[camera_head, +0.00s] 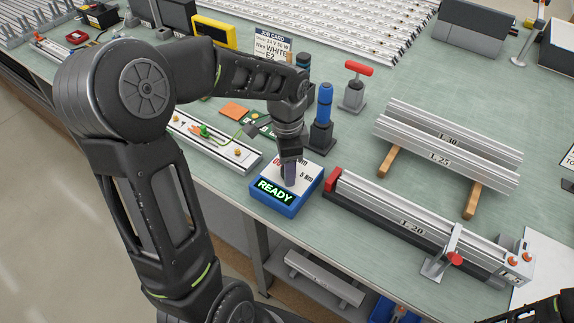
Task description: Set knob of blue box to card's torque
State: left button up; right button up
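The blue box (277,204) sits near the bench's front edge, with a lit green READY display on its front. Its white top shows a red mark, partly covered, and "5 Nm" on the right. My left gripper (290,176) points down onto this top, its fingers close together. The knob is hidden behind the fingers, so its setting and any grip on it cannot be told. The job card (272,46) stands behind my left arm; "24 V 50 W", "WHITE" and "E2" show, its lower part is covered. A dark part of my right arm shows at the lower right corner.
A blue-handled tool (325,103) stands in a dark holder just behind the box. A long rail fixture (410,222) with a red end lies close on the right. A light strip (225,145) with small parts lies left.

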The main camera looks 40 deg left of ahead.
pick_arm(q)
notch_tip(320, 180, up, 8)
jog(key=shift+f+b, duration=0.1)
jog(key=shift+b, duration=0.35)
dwell(0.7)
